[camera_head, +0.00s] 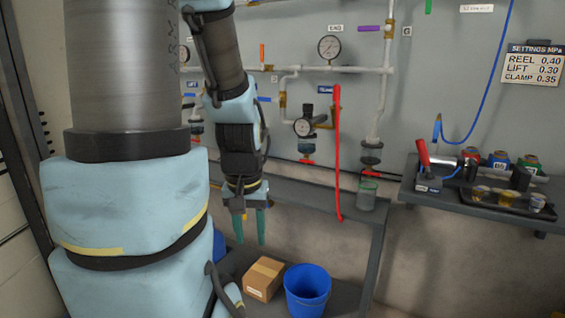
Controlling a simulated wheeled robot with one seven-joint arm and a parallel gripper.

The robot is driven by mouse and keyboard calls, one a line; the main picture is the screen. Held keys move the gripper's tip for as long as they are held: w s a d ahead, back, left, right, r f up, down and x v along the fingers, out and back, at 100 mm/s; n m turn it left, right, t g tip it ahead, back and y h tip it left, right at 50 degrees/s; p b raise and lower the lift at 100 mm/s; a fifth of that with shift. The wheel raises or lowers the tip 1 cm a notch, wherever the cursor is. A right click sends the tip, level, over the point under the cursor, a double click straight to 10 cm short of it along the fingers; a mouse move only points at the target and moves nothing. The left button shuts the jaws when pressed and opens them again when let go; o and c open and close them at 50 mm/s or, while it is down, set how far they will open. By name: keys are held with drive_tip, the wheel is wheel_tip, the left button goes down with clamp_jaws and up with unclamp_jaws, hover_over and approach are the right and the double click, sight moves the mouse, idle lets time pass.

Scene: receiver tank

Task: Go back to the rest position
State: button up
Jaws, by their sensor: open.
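My gripper (251,228) hangs at the end of my arm, pointing down, with two teal fingers a little apart. It is open, and nothing shows between its fingers. In the picture it is in front of the dark bench (300,194) and above and left of a cardboard box (263,278). My arm's large light-blue and grey links fill the left of the view and hide part of the wall and bench behind them.
Pipes with a gauge (329,47), a regulator (303,127) and valves line the wall. A blue bucket (307,288) is below. A shelf (413,194) at right holds a tray.

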wheel_tip(320, 180, up, 17)
drive_tip(key=p, duration=1.5)
